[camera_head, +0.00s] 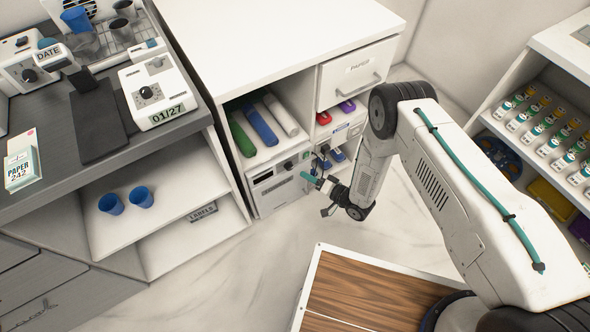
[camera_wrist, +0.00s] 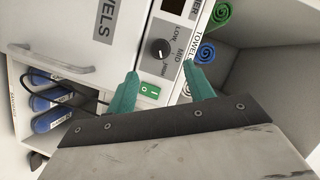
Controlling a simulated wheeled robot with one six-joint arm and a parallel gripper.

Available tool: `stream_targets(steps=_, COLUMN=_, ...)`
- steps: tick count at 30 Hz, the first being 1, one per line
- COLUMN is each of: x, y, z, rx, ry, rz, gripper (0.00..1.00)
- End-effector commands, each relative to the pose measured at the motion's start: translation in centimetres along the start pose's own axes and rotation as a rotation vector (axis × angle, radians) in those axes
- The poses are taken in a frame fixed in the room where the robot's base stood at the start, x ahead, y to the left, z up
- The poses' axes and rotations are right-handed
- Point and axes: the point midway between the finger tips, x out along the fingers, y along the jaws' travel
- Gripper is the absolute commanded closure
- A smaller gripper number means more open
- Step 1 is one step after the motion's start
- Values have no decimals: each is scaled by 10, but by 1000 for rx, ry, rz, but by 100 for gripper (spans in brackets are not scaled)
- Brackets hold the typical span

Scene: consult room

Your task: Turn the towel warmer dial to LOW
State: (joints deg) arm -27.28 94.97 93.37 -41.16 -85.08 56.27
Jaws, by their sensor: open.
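A green rocker switch (camera_wrist: 148,91) sits below the dial on the same panel. My gripper (camera_wrist: 160,72) has two teal fingers, open and empty, with the dial beyond the tips and roughly between them. In the head view my gripper (camera_head: 311,178) is at the front of the towel warmer (camera_head: 275,191), low in the white cabinet.
Rolled towels (camera_head: 262,124) lie on the shelf above the warmer. A wooden-topped surface (camera_head: 355,295) stands in front.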

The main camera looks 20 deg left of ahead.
Motion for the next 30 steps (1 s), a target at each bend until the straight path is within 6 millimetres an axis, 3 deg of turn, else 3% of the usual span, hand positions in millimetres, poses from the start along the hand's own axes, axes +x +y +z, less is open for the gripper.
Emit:
stream_targets(steps=15, x=69, y=0, z=2, rx=1, ry=-1, rz=-4, gripper=48)
stream_targets(steps=26, x=75, y=0, z=1, rx=2, ry=1, rz=-2, gripper=48)
stream_targets(steps=30, x=75, y=0, z=1, rx=1, ry=1, rz=-2, gripper=87)
